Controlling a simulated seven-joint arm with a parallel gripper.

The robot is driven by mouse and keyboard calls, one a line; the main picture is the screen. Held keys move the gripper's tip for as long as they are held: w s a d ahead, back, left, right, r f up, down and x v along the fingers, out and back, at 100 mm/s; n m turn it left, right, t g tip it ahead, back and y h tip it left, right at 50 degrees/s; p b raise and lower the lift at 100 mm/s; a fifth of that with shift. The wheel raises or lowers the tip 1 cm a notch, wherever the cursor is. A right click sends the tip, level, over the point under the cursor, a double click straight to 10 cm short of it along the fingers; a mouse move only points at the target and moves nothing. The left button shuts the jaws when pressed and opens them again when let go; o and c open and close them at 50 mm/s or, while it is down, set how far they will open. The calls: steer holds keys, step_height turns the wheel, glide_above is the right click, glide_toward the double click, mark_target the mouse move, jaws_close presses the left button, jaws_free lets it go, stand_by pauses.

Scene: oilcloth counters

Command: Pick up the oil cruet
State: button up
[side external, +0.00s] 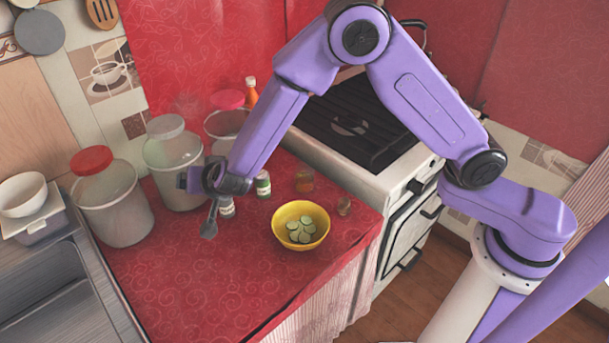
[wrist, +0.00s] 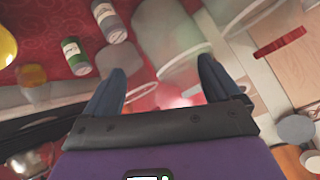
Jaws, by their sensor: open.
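My gripper (side external: 208,212) hangs over the red counter, in front of the lidded tubs. In the wrist view its two fingers (wrist: 161,78) are spread apart with nothing held between them. No vessel is plainly an oil cruet. An orange bottle (side external: 251,92) stands at the back by the stove. I cannot tell which of these is the cruet. My gripper is apart from both.
A green-labelled bottle (side external: 263,184) and a grey-labelled bottle (side external: 227,208) stand beside my gripper. A yellow bowl (side external: 286,237) holds green slices. Clear tubs (side external: 122,212) line the back left. The stove (side external: 373,178) is at right; the front-left counter (side external: 185,280) is clear.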

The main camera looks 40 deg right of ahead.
steer(key=s+d+f+m+g+h, duration=0.2)
steer(key=d+h, duration=0.1)
steer(key=h, duration=0.1)
steer(key=s+d+f+m+g+h, duration=0.1)
steer(key=s+d+f+m+h, duration=0.1)
steer(key=d+f+m+h, duration=0.1)
steer(key=s+d+f+m+g+h, duration=0.2)
steer(key=d+f+h, duration=0.1)
steer(key=d+h, duration=0.1)
steer(key=shift+s+d+f+g+h, duration=0.15)
steer(key=shift+s+d+g+h, duration=0.15)
steer(key=shift+s+d+h, duration=0.15)
steer(key=shift+w+d+f, duration=0.1)
steer(key=shift+d+f, duration=0.05)
steer(key=shift+d, duration=0.25)
glide_toward(300, 178)
steer(key=x, duration=0.4)
steer(key=shift+s+d+f, duration=0.2)
steer(key=shift+d+f, duration=0.05)
steer(key=shift+w+x, duration=0.1)
steer(key=shift+x, duration=1.5)
steer(key=shift+w+x, duration=0.15)
steer(key=shift+x, duration=1.45)
steer(key=shift+a+r, duration=0.1)
steer(key=c, duration=1.3)
